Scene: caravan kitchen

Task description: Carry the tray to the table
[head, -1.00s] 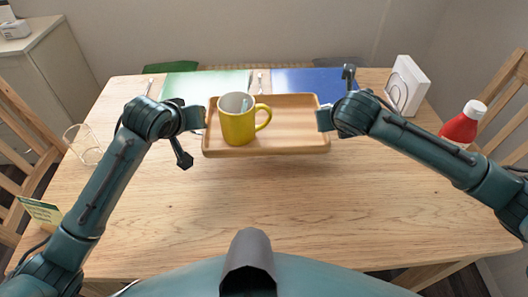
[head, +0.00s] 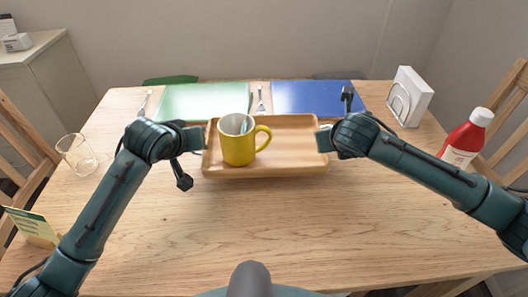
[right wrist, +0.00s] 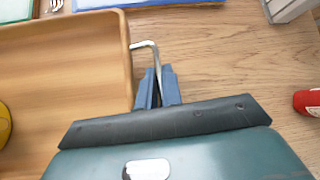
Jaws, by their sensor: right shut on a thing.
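The wooden tray (head: 290,150) is level over the near-middle part of the dining table (head: 270,230). A yellow mug (head: 238,150) with something pale inside stands upright on its left half. My right gripper (head: 325,140) is at the tray's right end. In the right wrist view its fingers (right wrist: 158,88) are shut on the bent metal handle (right wrist: 150,52) of the tray. My left gripper (head: 200,138) is at the tray's left end; its fingertips are too small to read. I cannot tell whether the tray's underside touches the table.
Green (head: 205,102) and blue (head: 318,98) placemats lie behind the tray, with forks (head: 261,98) nearby. A glass (head: 77,155) and a card (head: 32,226) are at left. A napkin holder (head: 410,97) and red bottle (head: 466,140) are at right. The front tabletop is clear.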

